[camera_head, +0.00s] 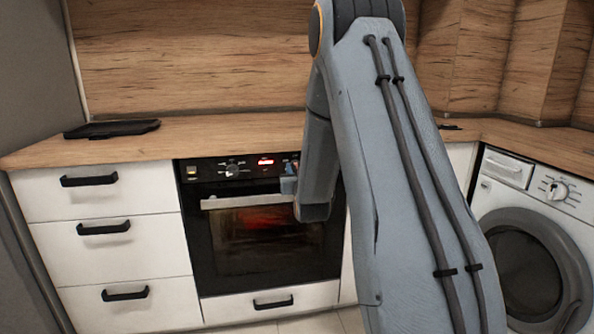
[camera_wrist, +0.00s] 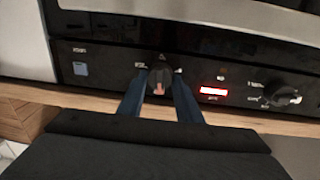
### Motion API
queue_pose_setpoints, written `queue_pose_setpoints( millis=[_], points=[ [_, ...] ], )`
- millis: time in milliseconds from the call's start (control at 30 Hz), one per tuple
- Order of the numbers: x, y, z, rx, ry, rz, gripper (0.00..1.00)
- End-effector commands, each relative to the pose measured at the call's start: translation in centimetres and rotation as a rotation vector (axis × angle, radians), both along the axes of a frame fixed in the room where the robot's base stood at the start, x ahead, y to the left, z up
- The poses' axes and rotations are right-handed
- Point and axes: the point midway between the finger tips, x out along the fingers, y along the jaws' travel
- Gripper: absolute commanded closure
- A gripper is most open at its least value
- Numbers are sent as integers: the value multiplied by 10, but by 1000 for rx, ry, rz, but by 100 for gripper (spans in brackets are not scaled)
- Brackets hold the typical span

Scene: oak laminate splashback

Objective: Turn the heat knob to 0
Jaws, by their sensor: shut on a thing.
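The dark round knob (camera_wrist: 161,78) on the black oven panel sits between the two blue fingers of my gripper (camera_wrist: 160,92) in the wrist view. The fingers press against its two sides. A pale pinkish mark shows on the knob, but the small print around it is too blurred to read. In the head view, my gripper (camera_head: 290,172) is at the right part of the panel and hides this knob. A second knob (camera_wrist: 282,95) is on the other side of the red display (camera_wrist: 212,91). It also shows in the head view (camera_head: 232,170).
The oven door handle (camera_head: 247,201) runs just below the panel, close to my gripper. The wooden worktop (camera_head: 230,133) overhangs above. White drawers (camera_head: 110,240) stand at the left, and a washing machine (camera_head: 535,230) at the right. A dark tray (camera_head: 112,129) lies on the worktop.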

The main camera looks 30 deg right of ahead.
Motion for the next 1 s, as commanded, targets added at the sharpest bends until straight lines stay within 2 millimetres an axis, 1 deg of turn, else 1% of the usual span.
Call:
queue_pose_setpoints(
  millis=[1000],
  points=[
    [0, 1, -3, -916, 264, -1, 91]
  ],
)
